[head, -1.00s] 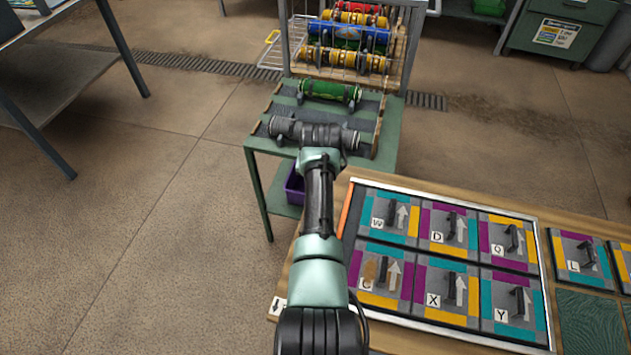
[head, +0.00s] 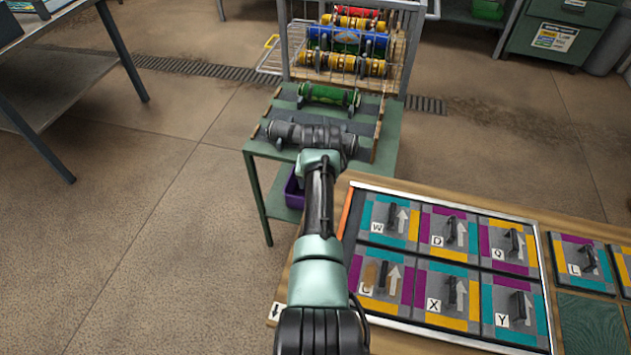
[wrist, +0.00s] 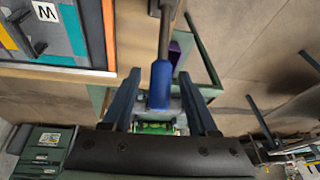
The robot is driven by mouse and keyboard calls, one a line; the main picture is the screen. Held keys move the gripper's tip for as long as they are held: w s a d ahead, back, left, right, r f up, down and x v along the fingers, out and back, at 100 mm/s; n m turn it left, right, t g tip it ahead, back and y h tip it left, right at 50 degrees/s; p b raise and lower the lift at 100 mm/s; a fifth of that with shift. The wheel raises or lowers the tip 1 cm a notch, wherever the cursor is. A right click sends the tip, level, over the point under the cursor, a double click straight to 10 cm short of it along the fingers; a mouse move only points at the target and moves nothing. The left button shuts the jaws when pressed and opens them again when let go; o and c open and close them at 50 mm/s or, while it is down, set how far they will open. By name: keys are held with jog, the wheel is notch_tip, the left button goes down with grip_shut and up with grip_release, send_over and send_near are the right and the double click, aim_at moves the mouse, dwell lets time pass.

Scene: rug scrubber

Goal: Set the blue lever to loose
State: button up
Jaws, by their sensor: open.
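The blue lever shows in the wrist view as a blue grip (wrist: 161,85) on a grey shaft that runs out at the top edge. My gripper (wrist: 159,76) is open, with one dark finger on each side of the blue grip. Gaps show between the grip and both fingers, so it is not clamped. The lever's pivot and any loose marking are not in sight. In the head view my own arm reaches forward over the green table (head: 256,165), and I cannot make out the gripper or the blue lever there.
A green roller (head: 328,95) and a grey cylinder (head: 290,132) lie on the table, with a rack of coloured rollers (head: 345,40) behind. A purple bin (head: 294,190) is below. A wooden bench with a framed tile board (head: 447,265) stands close at right. Open floor lies left.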

jog(key=shift+r, duration=0.15)
jog(key=p+v, duration=0.1)
jog(key=v, duration=1.1)
jog(key=shift+s+r, duration=0.2)
jog(key=shift+r, duration=0.05)
